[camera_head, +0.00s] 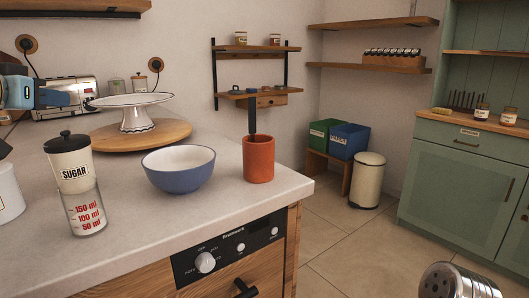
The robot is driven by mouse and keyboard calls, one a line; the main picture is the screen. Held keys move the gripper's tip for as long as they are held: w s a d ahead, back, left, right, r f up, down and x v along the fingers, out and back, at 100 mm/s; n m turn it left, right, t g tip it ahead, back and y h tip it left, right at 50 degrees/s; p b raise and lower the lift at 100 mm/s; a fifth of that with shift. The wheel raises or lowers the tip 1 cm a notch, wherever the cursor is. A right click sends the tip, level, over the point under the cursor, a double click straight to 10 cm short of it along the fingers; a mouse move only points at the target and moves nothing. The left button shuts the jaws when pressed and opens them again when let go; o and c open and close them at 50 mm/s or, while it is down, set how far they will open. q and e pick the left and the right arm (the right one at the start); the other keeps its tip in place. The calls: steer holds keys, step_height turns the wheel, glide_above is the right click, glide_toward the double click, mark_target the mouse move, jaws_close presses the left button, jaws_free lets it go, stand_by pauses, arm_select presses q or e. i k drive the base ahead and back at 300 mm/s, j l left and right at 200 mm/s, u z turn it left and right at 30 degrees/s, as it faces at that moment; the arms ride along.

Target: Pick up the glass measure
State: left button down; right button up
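The glass measure (88,216) is a clear cup with red ml marks. It stands upright near the front left of the pale counter (130,250), in front of a cream sugar jar (70,165) with a black lid, and overlaps its lower part in the picture. My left gripper (62,98) is at the left edge of the head view, behind and above the sugar jar and apart from the measure. It is small and side-on, so its finger gap is unclear.
A blue bowl (178,174) stands right of the measure, then an orange pot (258,160) holding a dark utensil. A white cake stand (135,112) on a round wooden board (120,137) is behind. Bare counter lies in front of the bowl.

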mark_target(80, 197)
steer(key=k+l, duration=0.9)
steer(key=l, duration=0.2)
